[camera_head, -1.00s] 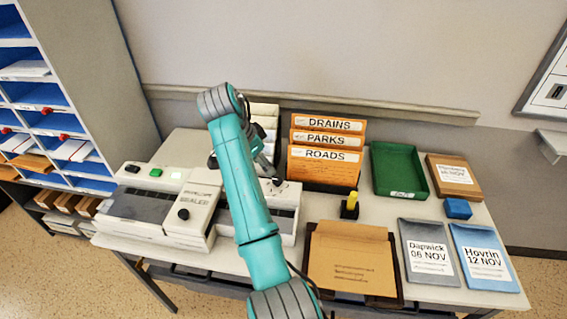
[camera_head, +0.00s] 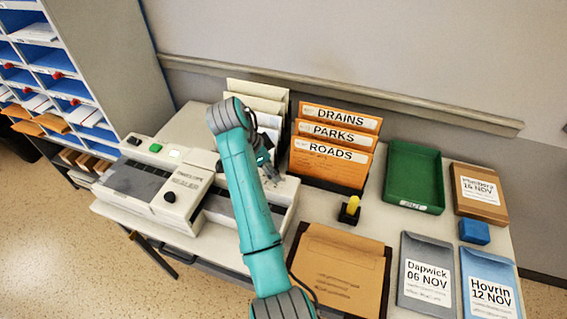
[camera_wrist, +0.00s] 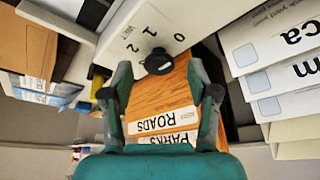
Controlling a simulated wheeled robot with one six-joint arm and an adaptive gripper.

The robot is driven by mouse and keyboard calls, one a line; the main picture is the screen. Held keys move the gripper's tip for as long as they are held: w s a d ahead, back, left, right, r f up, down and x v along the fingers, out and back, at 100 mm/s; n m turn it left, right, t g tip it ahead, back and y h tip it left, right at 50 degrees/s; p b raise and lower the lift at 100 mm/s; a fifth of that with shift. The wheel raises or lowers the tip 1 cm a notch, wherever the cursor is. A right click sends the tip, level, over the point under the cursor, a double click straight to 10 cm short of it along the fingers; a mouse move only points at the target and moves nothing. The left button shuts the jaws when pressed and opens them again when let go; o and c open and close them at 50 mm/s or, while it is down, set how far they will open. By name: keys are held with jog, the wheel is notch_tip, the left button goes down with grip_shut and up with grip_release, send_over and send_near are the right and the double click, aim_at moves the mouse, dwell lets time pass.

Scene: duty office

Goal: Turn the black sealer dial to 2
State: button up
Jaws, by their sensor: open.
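In the wrist view, a round black dial (camera_wrist: 158,62) sits on a pale panel with the marks 0, 1 and 2 beside it. Its exact setting is too small to read. My open gripper (camera_wrist: 161,76) has one finger on each side of the dial in the picture; contact cannot be told. In the head view, a pale machine with sealer-like lettering (camera_head: 187,182) carries a black knob (camera_head: 169,197). I cannot tell whether this is the same dial. My gripper (camera_head: 268,168) is right of that knob, over a second pale machine (camera_head: 283,190), partly hidden by my arm.
Orange folders (camera_head: 333,152) stand in a rack right of my gripper, with white binders (camera_head: 258,97) behind it. A yellow-topped black stamp (camera_head: 350,209), a brown folder in a tray (camera_head: 338,265) and a green tray (camera_head: 413,177) lie to the right. A wall rail (camera_head: 350,95) runs behind.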

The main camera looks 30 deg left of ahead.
jog(key=shift+w+d+f, duration=0.1)
jog(key=shift+f, duration=0.25)
jog(key=shift+c, duration=0.3)
grip_shut()
